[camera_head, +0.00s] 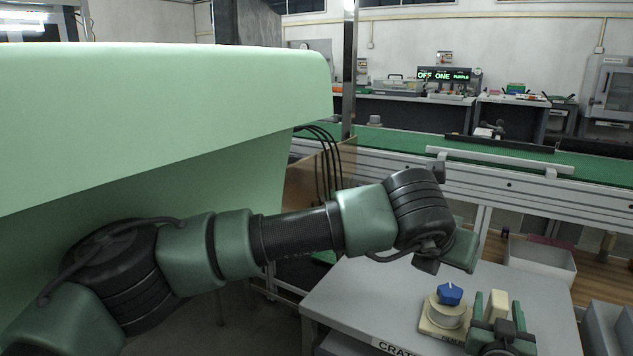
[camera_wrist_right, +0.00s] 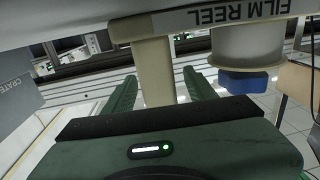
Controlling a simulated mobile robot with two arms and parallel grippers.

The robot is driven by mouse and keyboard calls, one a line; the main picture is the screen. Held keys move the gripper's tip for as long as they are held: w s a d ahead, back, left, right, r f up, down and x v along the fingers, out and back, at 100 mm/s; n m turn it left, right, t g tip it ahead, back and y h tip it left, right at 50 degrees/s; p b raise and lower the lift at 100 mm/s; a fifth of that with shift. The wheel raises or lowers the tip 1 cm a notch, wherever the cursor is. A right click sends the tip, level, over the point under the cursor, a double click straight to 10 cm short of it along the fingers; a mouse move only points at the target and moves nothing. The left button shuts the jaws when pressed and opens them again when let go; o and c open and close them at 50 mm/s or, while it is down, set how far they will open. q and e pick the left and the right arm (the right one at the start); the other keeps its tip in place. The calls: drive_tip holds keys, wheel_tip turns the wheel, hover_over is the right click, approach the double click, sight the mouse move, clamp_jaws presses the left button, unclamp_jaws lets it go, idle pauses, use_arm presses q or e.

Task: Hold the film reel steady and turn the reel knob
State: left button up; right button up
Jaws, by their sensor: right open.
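The film reel (camera_head: 448,312) is a pale grey cylinder on a beige base on the grey table, with a blue knob (camera_head: 450,293) on top. A beige upright post (camera_head: 498,304) stands to its right. My right gripper (camera_head: 498,312) is open, with one finger on each side of the post. In the upside-down right wrist view, the post (camera_wrist_right: 154,70) is between the fingers, apparently not gripped, and the blue knob (camera_wrist_right: 243,82) is to the right. The end of my left arm (camera_head: 460,250) is above the table, behind the knob; its fingers cannot be made out.
The grey table (camera_head: 350,290) has bare room left of the reel and a crate label (camera_head: 395,348) on its front edge. A light open bin (camera_head: 541,258) stands behind it at right. A long green-topped bench (camera_head: 480,150) runs behind.

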drive_tip(key=v, duration=1.2)
